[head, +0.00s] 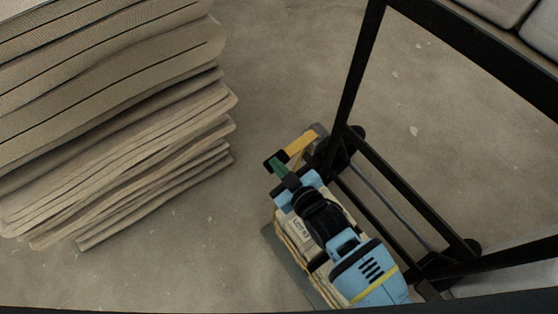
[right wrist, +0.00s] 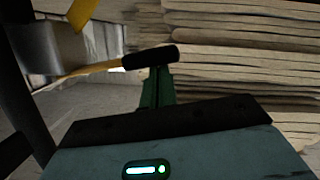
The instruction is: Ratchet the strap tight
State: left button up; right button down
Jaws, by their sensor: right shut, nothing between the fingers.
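A ratchet lever with a yellow bar (head: 300,145) and a black grip (head: 272,162) sticks out to the left from a grey metal ratchet body (head: 318,130) at the foot of a black frame post. In the right wrist view the black grip (right wrist: 150,56) lies across the fingertips, and a yellow strap (right wrist: 82,12) shows at the top. My right gripper (head: 279,166), with green fingers, is shut and empty right at the grip. Whether it touches the grip, I cannot tell. My left gripper is not in view.
A tall stack of folded beige cloth (head: 120,130) fills the left. A black metal frame (head: 360,75) stands at the right, with grey cushion-like items (head: 500,12) on top. A smaller labelled stack (head: 290,235) lies below my right arm. Bare concrete floor (head: 265,60) lies between.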

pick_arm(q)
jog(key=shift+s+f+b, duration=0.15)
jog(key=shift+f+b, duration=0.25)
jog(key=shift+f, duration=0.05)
pick_arm(e)
jog(key=shift+w+d+f+n, duration=0.1)
jog(key=shift+f+n, duration=0.1)
jog(key=shift+f, duration=0.4)
jog(key=shift+s+d+f+n, duration=0.1)
jog(key=shift+f+n, duration=0.1)
jog(key=shift+f, duration=0.45)
jog(key=shift+w+d+f+n, duration=0.1)
jog(key=shift+f+n, duration=0.1)
jog(key=shift+f, duration=0.5)
